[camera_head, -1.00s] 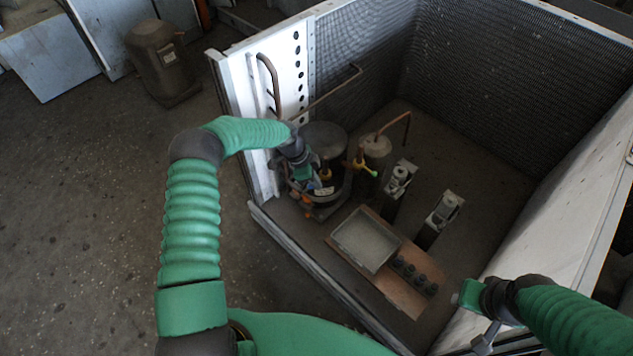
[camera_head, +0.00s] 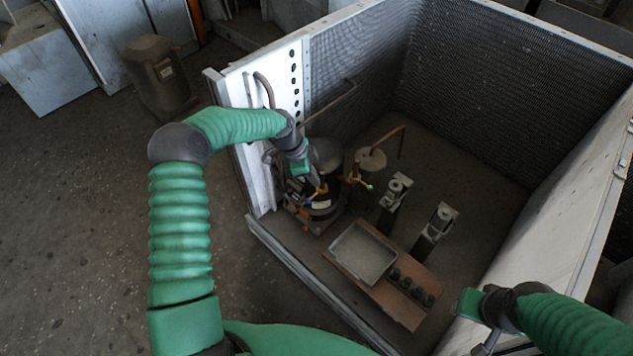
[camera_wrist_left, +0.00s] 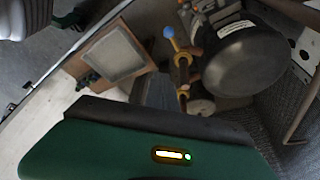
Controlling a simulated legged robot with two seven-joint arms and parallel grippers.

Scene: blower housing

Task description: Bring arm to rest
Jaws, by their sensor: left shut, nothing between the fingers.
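My left arm comes in from the left and bends over the near wall of the housing (camera_head: 290,262). My left gripper (camera_head: 318,188) is shut and empty. Whether the fingers touch anything is too small to tell. My right gripper (camera_head: 474,318) is at the lower right, over the right wall; its jaws are unclear.
A board (camera_head: 400,306) with a shallow grey tray (camera_head: 362,252) and several dark plugs lies on the housing floor. Two upright metal fixtures (camera_head: 436,225) stand behind it. A tank with a copper pipe (camera_head: 371,160) stands near the compressor.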

